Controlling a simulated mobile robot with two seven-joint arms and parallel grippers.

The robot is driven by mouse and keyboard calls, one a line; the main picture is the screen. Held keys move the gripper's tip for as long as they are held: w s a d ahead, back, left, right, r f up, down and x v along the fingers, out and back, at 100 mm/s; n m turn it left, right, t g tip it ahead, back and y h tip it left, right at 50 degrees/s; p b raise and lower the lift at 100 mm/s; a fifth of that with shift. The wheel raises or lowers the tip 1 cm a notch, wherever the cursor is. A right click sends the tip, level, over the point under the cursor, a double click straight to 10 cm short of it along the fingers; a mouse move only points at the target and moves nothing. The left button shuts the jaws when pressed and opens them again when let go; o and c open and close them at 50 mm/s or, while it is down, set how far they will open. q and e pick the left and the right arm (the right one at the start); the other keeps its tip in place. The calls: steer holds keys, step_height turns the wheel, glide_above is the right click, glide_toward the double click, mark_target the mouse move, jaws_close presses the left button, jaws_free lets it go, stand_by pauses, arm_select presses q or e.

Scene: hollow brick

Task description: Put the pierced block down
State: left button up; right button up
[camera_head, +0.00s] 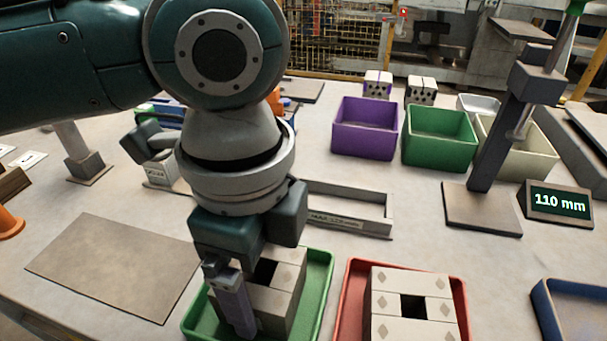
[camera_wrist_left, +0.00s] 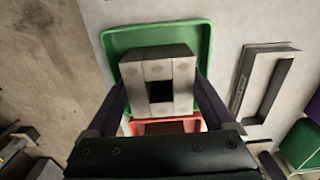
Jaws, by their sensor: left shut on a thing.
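The pierced block (camera_head: 283,297) is pale grey with a dark square hole and diamond marks. My left gripper (camera_head: 246,303) is shut on it, with one finger on each side in the left wrist view (camera_wrist_left: 160,92). The block (camera_wrist_left: 157,66) is over or in the green tray (camera_head: 322,272); I cannot tell whether it touches the tray floor. The green tray's rim also shows in the left wrist view (camera_wrist_left: 107,48). My arm hides part of the block and tray. My right gripper is not in view.
A similar pierced block (camera_head: 385,305) sits in a red tray (camera_head: 352,290) to the right. A blue tray (camera_head: 545,310) is farther right. A grey frame (camera_head: 375,212), a purple bin (camera_head: 364,140) and a green bin (camera_head: 438,150) stand behind. A flat brown sheet (camera_head: 110,265) lies left.

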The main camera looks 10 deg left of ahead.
arm_select(q)
steer(key=o, duration=1.4)
steer(key=shift+f, duration=0.1)
steer(key=shift+o, duration=0.2)
step_height(320, 180, up, 12)
steer(key=p, duration=0.2)
steer(key=shift+r, duration=0.2)
